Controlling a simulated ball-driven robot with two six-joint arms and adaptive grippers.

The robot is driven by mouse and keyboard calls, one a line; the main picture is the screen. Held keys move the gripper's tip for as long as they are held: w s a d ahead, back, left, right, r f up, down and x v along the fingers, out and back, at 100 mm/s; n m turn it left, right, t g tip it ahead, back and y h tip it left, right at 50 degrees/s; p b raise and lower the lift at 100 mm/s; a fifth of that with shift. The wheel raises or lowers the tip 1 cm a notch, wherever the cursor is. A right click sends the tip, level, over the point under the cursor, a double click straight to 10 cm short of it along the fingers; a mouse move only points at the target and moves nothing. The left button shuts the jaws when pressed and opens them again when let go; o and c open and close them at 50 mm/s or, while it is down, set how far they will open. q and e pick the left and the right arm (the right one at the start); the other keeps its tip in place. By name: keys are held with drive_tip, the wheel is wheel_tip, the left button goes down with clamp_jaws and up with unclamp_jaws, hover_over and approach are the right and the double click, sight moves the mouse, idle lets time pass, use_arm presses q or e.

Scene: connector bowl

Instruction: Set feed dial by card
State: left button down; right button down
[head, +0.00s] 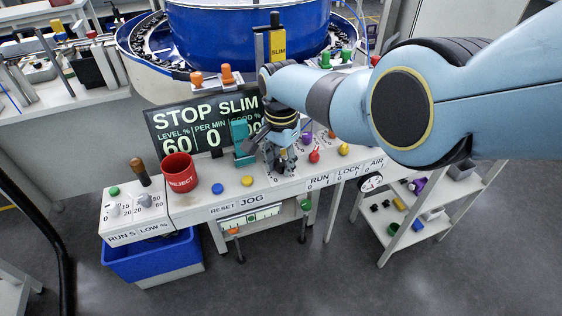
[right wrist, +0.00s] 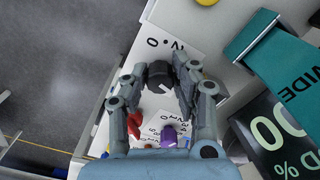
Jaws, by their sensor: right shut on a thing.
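My right gripper (head: 283,163) reaches down onto the white control panel (head: 215,202), just right of the teal card (head: 243,143). In the right wrist view its fingers (right wrist: 159,70) are shut around a dark round dial (right wrist: 160,76) with a pale mark. The dial's lettering on the panel is partly hidden, and its setting cannot be read. My left gripper is not in view.
A red REJECT cup (head: 179,174) stands left of the blue button (head: 190,188) and yellow button (head: 247,180). A red knob (head: 314,155), purple knob (head: 307,137) and yellow knob (head: 344,149) are right of the gripper. The blue bowl (head: 245,40) rises behind.

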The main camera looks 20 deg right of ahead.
sight(281, 162)
drive_tip(key=shift+m, duration=1.1)
drive_tip(key=c, duration=1.1)
unclamp_jaws()
drive_tip(key=shift+o, duration=0.2)
drive_tip(key=shift+r, duration=0.1)
wheel_tip(281, 162, up, 12)
